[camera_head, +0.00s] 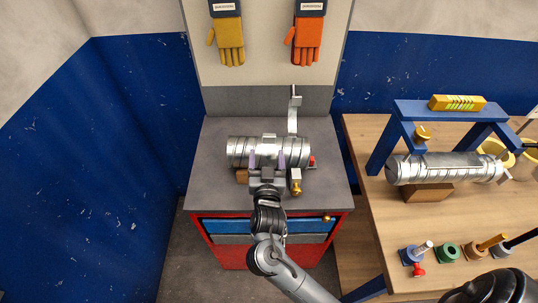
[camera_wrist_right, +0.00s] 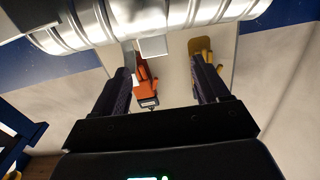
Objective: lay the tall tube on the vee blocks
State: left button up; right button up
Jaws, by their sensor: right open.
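A ribbed silver tube (camera_head: 238,150) lies level across the grey cart top, a brown block (camera_head: 242,176) showing under its left part. Whether it rests in the vee of that block is hidden. My right gripper (camera_head: 267,158) is in front of the tube's middle, its two fingers apart. In the right wrist view the tube (camera_wrist_right: 90,22) crosses the top, past the fingertips, and nothing sits between the fingers of the gripper (camera_wrist_right: 165,75). My left gripper is not in view.
A second ribbed tube (camera_head: 440,169) lies on a wooden block (camera_head: 428,193) under a blue frame (camera_head: 440,108) on the right bench. A grey upright bracket (camera_head: 294,110) stands behind the cart tube. A brass knob (camera_head: 296,187) is by my gripper. The cart's left side is clear.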

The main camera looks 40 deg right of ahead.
aim_at(269, 138)
jog(key=x, duration=0.3)
jog(key=shift+w+d, duration=0.2)
jog(key=shift+d, duration=0.05)
jog(key=x, duration=0.4)
jog(key=shift+s+d, duration=0.15)
jog(key=shift+d, duration=0.25)
jog(key=shift+w+d, duration=0.25)
jog(key=shift+w, duration=0.15)
jog(key=shift+c, duration=0.3)
grip_shut()
